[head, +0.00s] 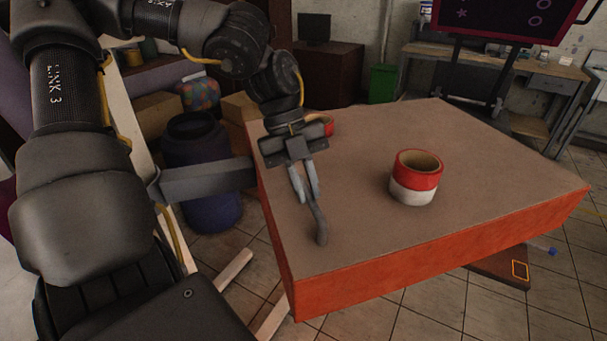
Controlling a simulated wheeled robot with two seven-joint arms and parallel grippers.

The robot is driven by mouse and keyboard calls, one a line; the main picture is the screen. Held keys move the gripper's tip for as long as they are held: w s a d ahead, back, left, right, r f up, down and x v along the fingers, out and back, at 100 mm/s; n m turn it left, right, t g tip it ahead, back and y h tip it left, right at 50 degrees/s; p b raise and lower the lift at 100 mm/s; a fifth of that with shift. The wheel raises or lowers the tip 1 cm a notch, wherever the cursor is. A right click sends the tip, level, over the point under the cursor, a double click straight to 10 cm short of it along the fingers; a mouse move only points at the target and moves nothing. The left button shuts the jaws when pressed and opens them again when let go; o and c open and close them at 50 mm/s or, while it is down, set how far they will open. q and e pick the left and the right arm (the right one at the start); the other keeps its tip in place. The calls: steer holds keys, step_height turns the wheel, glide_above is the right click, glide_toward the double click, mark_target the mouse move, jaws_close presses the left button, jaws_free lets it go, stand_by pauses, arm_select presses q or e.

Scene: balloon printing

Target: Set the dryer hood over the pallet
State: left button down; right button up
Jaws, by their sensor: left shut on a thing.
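My left gripper (305,190) is over the left part of a brown-topped slab with orange-red sides (450,243). Its fingers are shut on a thin dark grey piece (320,228) that hangs down, with its rounded lower end at or just above the slab's top. I cannot tell whether this piece belongs to the dryer hood. No hood shape is plain in view, and I cannot tell which thing is the pallet. My right gripper is not in view.
A red and white open cylinder (414,190) stands right of the gripper. Another red and white item (328,125) is partly hidden behind the gripper. A dark blue barrel (213,215) stands left of the slab. The slab's right part is clear.

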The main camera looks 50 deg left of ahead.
arm_select(q)
steer(key=shift+s+d+f, duration=0.1)
steer(key=shift+s, duration=0.15)
steer(key=c, duration=1.7)
jaws_free()
steer(key=o, duration=0.3)
steer(key=shift+s+d, duration=0.15)
steer(key=shift+s, duration=0.05)
steer(key=shift+w, duration=0.2)
steer(key=shift+a+r, duration=0.3)
steer(key=shift+r, duration=0.1)
steer(key=v, duration=1)
steer(key=shift+b, duration=0.4)
steer(key=shift+s, duration=0.1)
